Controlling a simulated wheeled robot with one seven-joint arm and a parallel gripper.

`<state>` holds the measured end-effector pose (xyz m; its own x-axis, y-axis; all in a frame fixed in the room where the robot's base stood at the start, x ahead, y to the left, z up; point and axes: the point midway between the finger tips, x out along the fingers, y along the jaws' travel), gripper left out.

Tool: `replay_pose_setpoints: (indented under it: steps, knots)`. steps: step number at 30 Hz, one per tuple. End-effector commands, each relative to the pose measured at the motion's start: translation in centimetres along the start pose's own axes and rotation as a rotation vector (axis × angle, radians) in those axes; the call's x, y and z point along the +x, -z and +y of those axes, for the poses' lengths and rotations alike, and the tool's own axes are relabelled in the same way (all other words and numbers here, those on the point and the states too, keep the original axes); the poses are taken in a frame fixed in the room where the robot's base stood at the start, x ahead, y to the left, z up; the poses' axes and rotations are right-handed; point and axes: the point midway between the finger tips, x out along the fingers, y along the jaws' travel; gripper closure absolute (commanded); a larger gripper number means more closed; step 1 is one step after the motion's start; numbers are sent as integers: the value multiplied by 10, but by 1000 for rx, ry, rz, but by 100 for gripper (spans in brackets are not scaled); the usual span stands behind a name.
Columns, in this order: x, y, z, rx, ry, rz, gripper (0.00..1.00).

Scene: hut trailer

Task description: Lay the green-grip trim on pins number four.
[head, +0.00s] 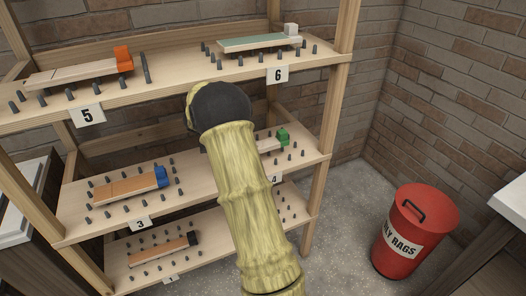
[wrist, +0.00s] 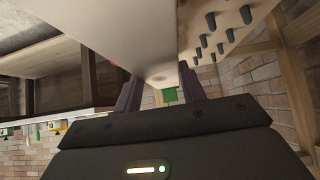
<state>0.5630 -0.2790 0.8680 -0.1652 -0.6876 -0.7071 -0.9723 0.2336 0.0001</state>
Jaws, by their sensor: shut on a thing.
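The green-grip trim shows in the head view as a green grip (head: 283,138) and a short pale strip, just right of my arm, at the pins above label 4 (head: 275,180). The rest of it is hidden behind my arm. In the wrist view its pale board (wrist: 140,35) runs up from between my fingers, with green (wrist: 170,95) behind it. My gripper (wrist: 160,88) is shut on the trim; the head view hides it. Dark pins (wrist: 228,28) stand on the wood right of the board. I cannot tell whether the trim touches the shelf or hangs above it.
Other trims lie among pins: orange-grip (head: 75,72) at 5, white-grip (head: 250,42) at 6, blue-grip (head: 125,187) at 3, and a dark-ended one (head: 158,250) on the bottom shelf. A wooden post (head: 325,120) bounds the right side. A red rag bin (head: 415,235) stands on the floor.

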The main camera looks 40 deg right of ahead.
Motion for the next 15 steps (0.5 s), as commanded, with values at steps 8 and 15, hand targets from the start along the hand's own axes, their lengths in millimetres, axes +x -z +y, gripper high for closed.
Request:
replay_pose_setpoints:
  steps: [8, 15]
  knots:
    - [32, 32, 0, 1, 0, -1, 85]
    - [32, 33, 0, 1, 0, -1, 85]
